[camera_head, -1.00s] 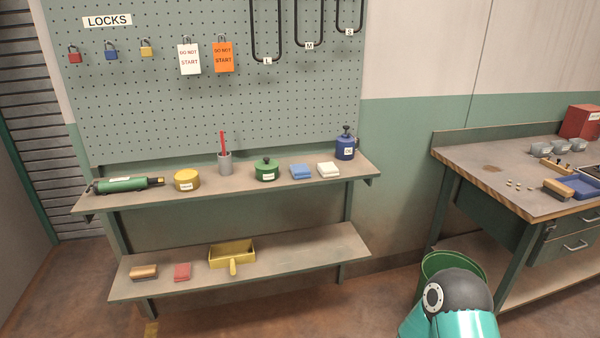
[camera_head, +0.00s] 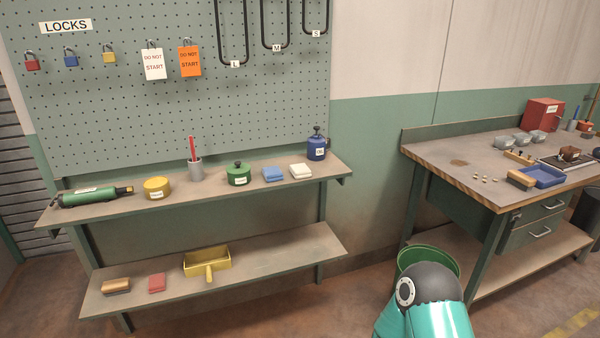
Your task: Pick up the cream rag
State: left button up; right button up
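The cream rag (camera_head: 301,171) is a small folded off-white cloth. It lies on the upper shelf (camera_head: 220,191), towards its right end. A folded blue rag (camera_head: 273,174) lies just to its left, and a blue oil can (camera_head: 317,148) stands behind it to the right. Neither gripper shows in the head view. Only a teal and black part of my own arm shows at the bottom right, well short of the shelf.
The lower shelf (camera_head: 270,253) holds a yellow dustpan (camera_head: 208,262). A green bin (camera_head: 428,257) stands before the workbench (camera_head: 460,172). Floor before the shelves is clear.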

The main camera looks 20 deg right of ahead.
aim_at(301, 170)
jog(key=k, duration=1.3)
jog(key=z, duration=0.45)
jog(key=i, duration=1.05)
jog(key=z, duration=0.55)
jog(key=i, duration=1.5)
jog(key=u, duration=0.85)
jog(key=i, duration=0.8)
jog(key=u, duration=0.5)
jog(key=k, duration=0.8)
